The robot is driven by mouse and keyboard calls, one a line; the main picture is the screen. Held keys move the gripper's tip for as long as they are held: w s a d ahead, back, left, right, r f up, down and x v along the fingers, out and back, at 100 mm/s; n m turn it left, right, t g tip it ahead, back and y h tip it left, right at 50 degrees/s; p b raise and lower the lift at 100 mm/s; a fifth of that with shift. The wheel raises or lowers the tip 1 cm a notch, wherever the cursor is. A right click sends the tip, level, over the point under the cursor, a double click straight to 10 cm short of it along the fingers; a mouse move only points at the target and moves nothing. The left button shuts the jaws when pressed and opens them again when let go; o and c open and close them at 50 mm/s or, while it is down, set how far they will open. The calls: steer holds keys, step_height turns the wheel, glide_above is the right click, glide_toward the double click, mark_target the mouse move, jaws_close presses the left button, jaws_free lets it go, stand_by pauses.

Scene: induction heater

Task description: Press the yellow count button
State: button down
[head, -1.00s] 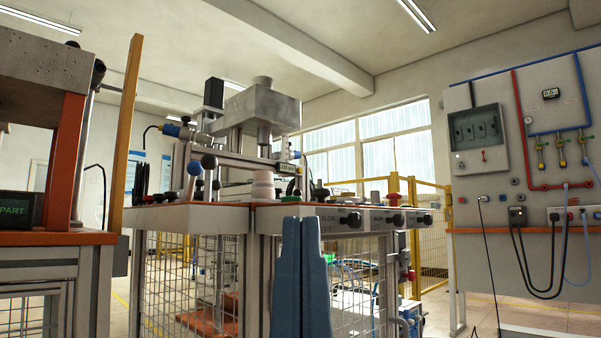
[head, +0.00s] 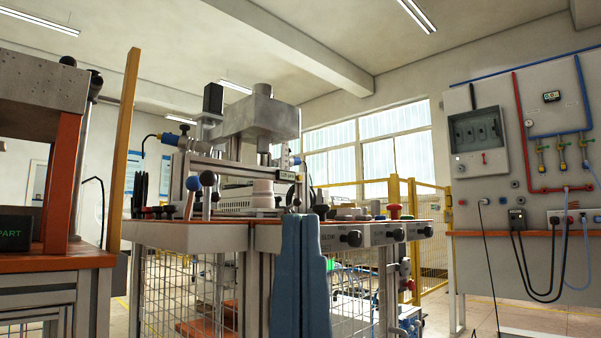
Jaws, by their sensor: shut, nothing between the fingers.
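My gripper (head: 301,218) shows as two blue fingers pointing up, shut together with nothing between them. It stands in front of the bench's front edge and hides part of it. The bench (head: 190,236) carries a control strip (head: 375,236) with black knobs (head: 351,239), to the right of the fingers. A red mushroom button (head: 394,211) sits on the bench top. I cannot make out a yellow count button; small parts on the top are seen almost edge-on, and some are behind my fingers.
A grey metal machine (head: 262,118) rises from the bench. Blue and black ball-topped levers (head: 207,180) and a pale stacked cylinder (head: 263,195) stand near its front. An orange-topped table (head: 60,262) is at left. Yellow fencing (head: 432,240) and a wall panel (head: 540,150) are at right.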

step_height(320, 180, up, 65)
steer(key=p, duration=6.3)
steer(key=shift+r, duration=0.2)
